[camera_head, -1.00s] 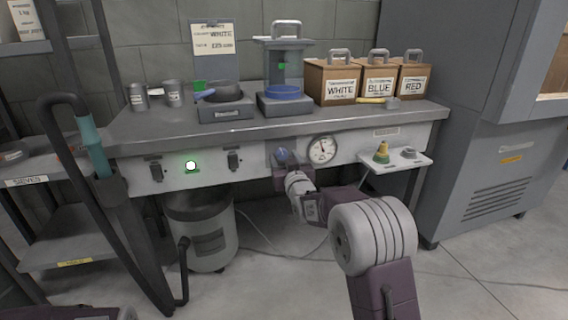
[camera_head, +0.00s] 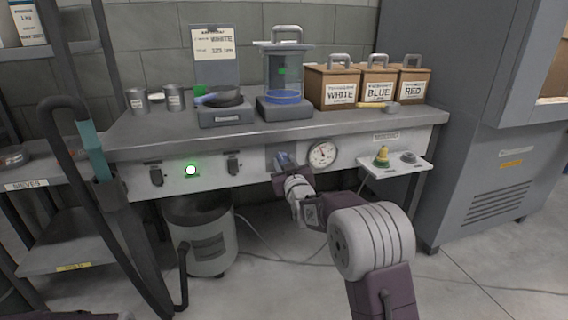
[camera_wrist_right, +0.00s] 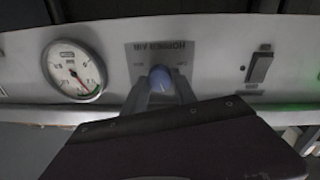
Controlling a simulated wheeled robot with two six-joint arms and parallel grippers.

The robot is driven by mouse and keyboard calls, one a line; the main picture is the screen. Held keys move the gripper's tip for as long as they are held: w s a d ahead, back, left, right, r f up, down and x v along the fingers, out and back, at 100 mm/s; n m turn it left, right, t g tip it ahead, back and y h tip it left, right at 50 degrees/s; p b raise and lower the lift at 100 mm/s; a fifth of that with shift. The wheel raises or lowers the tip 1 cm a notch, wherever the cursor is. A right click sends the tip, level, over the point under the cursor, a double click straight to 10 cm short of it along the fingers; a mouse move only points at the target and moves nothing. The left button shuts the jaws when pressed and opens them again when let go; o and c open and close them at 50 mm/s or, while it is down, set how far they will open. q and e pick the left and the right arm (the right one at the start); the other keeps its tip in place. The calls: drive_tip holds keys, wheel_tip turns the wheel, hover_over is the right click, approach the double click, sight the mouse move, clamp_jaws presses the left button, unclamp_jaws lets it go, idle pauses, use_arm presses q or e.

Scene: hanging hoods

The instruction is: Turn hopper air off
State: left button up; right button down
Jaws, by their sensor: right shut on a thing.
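The blue hopper air knob (camera_head: 282,158) is on the front panel under the bench, left of the round gauge (camera_head: 322,154). In the right wrist view, which is upside down, the knob (camera_wrist_right: 160,77) sits under the inverted hopper air label (camera_wrist_right: 160,47). My right gripper (camera_head: 286,164) is at the panel, shut on the knob, with a finger on each side of it. The gauge also shows in the right wrist view (camera_wrist_right: 74,71), its needle toward the lower right of the picture. My left gripper is not in view.
A small side shelf (camera_head: 398,167) holds a yellow-and-green object. A grey bin (camera_head: 203,238) stands below the bench. Open floor lies at the front right.

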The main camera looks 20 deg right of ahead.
drive_tip(key=n, duration=0.5)
drive_tip(key=shift+n, duration=0.3)
drive_tip(key=n, duration=0.4)
drive_tip(key=shift+f+n+t, duration=0.15)
drive_tip(key=shift+n+t, duration=0.15)
drive_tip(key=n+b, duration=0.1)
drive_tip(key=n, duration=0.3)
drive_tip(key=shift+n+y, duration=0.4)
drive_tip(key=n+b, duration=0.1)
drive_tip(key=n, duration=0.4)
drive_tip(key=shift+y, duration=0.3)
drive_tip(key=shift+n, duration=0.4)
drive_tip(key=c, duration=1)
unclamp_jaws()
drive_tip(key=shift+s+d, duration=0.1)
